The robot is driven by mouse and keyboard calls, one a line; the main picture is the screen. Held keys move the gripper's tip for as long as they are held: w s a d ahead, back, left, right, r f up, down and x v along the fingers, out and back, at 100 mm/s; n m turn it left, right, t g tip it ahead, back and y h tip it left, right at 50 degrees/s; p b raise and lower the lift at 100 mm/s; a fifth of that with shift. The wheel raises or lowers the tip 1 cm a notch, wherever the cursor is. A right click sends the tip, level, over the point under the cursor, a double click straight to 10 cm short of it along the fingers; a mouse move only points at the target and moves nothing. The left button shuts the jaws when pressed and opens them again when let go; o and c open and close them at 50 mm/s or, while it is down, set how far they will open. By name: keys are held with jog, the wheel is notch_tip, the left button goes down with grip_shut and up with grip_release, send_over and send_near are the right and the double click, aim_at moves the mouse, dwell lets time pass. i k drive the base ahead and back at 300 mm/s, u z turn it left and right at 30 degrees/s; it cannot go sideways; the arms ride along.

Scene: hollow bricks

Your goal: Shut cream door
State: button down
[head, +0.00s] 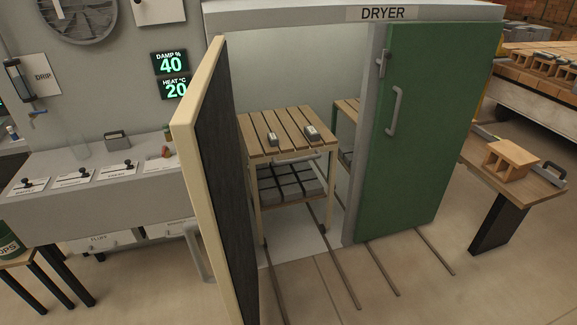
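The cream door (182,129) stands wide open on the left side of the dryer (348,12). I see its cream edge and its dark inner face (218,160). A grey handle (196,250) sticks out low on its outer side. The green door (428,130) beside it is closed, with a grey handle and a latch. My gripper is not in view.
A slatted cart (285,138) stands inside the open bay, on floor rails (335,262) that run out to the front. A grey counter (150,200) stands left of the cream door. A bench with a hollow brick (510,158) is at right. The floor in front looks clear.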

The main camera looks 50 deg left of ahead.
aim_at(203, 127)
jog(key=z, duration=0.45)
jog(key=i, duration=0.15)
jog(key=z, duration=0.6)
jog(key=k, duration=1.5)
jog(key=u, duration=1.3)
jog(key=k, duration=0.15)
jog(key=u, duration=0.7)
jog(key=i, duration=1)
jog(key=u, duration=0.1)
